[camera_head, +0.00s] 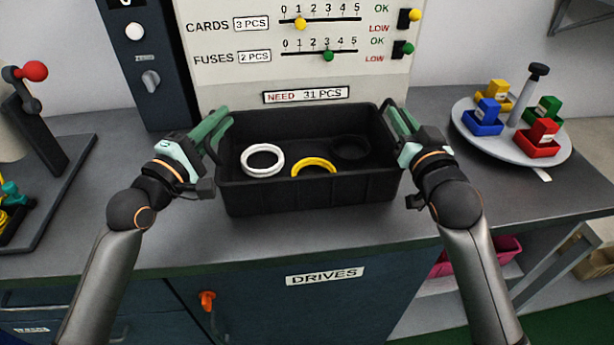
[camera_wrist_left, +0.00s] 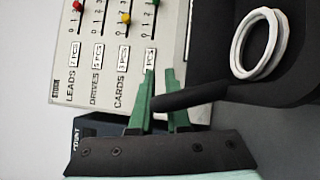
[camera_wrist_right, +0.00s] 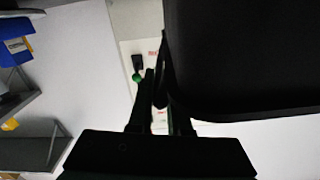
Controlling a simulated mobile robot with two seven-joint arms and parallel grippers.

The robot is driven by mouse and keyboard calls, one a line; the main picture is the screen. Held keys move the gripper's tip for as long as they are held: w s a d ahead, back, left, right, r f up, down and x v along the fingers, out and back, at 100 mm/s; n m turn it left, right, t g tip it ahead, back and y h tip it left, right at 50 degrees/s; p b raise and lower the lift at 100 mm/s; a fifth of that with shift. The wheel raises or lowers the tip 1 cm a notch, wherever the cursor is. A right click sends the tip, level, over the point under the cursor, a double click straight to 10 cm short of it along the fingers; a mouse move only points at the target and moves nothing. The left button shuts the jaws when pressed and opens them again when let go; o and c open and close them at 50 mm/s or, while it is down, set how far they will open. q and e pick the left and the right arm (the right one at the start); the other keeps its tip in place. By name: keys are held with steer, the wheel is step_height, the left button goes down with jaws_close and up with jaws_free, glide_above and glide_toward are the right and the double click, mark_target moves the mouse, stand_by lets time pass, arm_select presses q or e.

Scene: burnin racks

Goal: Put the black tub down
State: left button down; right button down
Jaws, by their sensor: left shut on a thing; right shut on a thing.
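The black tub (camera_head: 305,196) is at the middle of the head view, over the grey counter in front of the sign panel. A white ring (camera_head: 262,159), a yellow ring (camera_head: 314,166) and a black ring (camera_head: 350,147) lie inside it. My left gripper (camera_head: 212,128) is shut on the tub's left side. In the left wrist view its green fingers (camera_wrist_left: 160,100) straddle a black handle. My right gripper (camera_head: 402,120) is shut on the tub's right side; its dark fingers show in the right wrist view (camera_wrist_right: 160,95). I cannot tell whether the tub's underside touches the counter.
A round grey tray (camera_head: 510,145) with several coloured blocks and a post stands on the counter to the right. A red-knobbed lever device (camera_head: 30,95) stands at the left. The panel (camera_head: 300,70) rises close behind the tub. Bare counter (camera_head: 130,215) shows on both sides.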

arm_select(q)
steer(key=c, duration=0.9)
jaws_free()
arm_select(e)
steer(key=c, duration=0.8)
jaws_free()
steer(key=shift+c, duration=0.2)
arm_select(q)
steer(key=shift+s, duration=0.1)
arm_select(e)
steer(key=shift+s, duration=0.1)
arm_select(q)
steer(key=v, duration=1.1)
steer(key=shift+s+a, duration=0.3)
steer(key=shift+s, duration=0.05)
arm_select(e)
steer(key=s, duration=1.2)
steer(key=shift+d, duration=0.45)
arm_select(q)
steer(key=shift+s, duration=0.1)
